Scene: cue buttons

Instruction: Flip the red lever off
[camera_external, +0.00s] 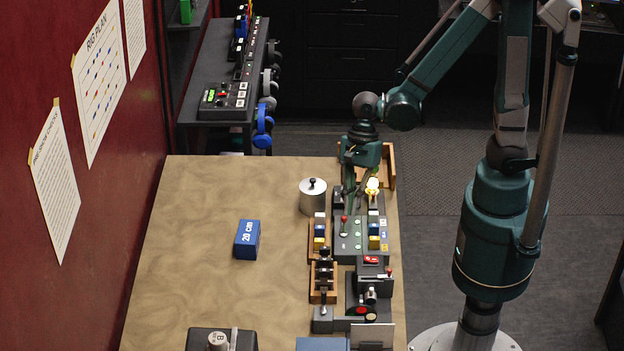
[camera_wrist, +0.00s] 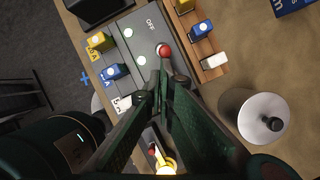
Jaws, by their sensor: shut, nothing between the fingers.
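The red lever (camera_external: 343,219) stands on a grey panel (camera_external: 349,250) on the table. In the wrist view its round red knob (camera_wrist: 165,51) shows just beyond my fingertips, with the word OFF (camera_wrist: 151,25) printed on the panel near it. My gripper (camera_external: 353,206) points down over the back part of the panel, close to the lever. In the wrist view the fingers (camera_wrist: 164,80) are together and hold nothing. I cannot tell whether they touch the knob. The lever's stem is mostly hidden there.
Blue, yellow and white switches (camera_external: 374,236) stand at the panel's right. A wooden rack of similar blocks (camera_external: 319,236) is left of it. A lit yellow lamp (camera_external: 372,186) stands behind.

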